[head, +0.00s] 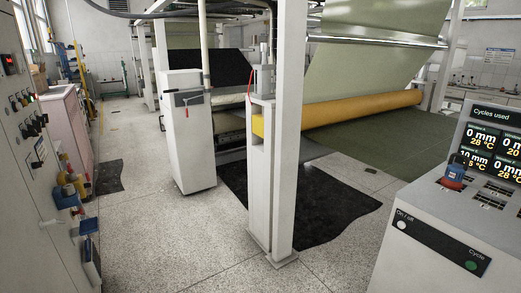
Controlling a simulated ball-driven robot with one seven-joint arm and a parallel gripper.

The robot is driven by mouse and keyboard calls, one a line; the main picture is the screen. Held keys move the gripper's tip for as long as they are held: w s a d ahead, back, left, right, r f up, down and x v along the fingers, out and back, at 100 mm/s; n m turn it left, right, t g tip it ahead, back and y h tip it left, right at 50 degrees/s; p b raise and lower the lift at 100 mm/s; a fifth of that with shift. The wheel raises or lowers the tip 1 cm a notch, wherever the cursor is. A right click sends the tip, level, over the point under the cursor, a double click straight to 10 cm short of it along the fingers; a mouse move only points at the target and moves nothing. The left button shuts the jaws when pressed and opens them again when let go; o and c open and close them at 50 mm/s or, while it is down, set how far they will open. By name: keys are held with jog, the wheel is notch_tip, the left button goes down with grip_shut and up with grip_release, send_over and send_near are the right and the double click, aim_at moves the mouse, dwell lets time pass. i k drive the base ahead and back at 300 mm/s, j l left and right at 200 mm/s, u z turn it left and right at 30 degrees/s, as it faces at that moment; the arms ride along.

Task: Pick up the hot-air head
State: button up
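I cannot clearly identify the hot-air head in the head view. A small part with a blue top and a red base (453,173) stands on the sloping grey console (425,215) at the right; I cannot tell if it is the head. Several small blue, yellow and grey fittings (73,190) sit along the left cabinet's side, too small to name. My gripper is not in view.
A white post (287,130) and a white cabinet (187,130) stand mid-floor before a paper machine with a yellow roller (365,107). Black mats (325,215) lie on the floor. A control cabinet (30,150) lines the left. Speckled floor (190,240) is free at front centre.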

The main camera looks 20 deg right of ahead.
aim_at(454, 174)
jog(key=i+j+z, duration=0.15)
jog(key=i+z, duration=0.35)
jog(key=i+j+z, duration=0.35)
jog(key=i+z, duration=0.15)
jog(key=i+j+z, duration=0.5)
jog(key=k, duration=0.05)
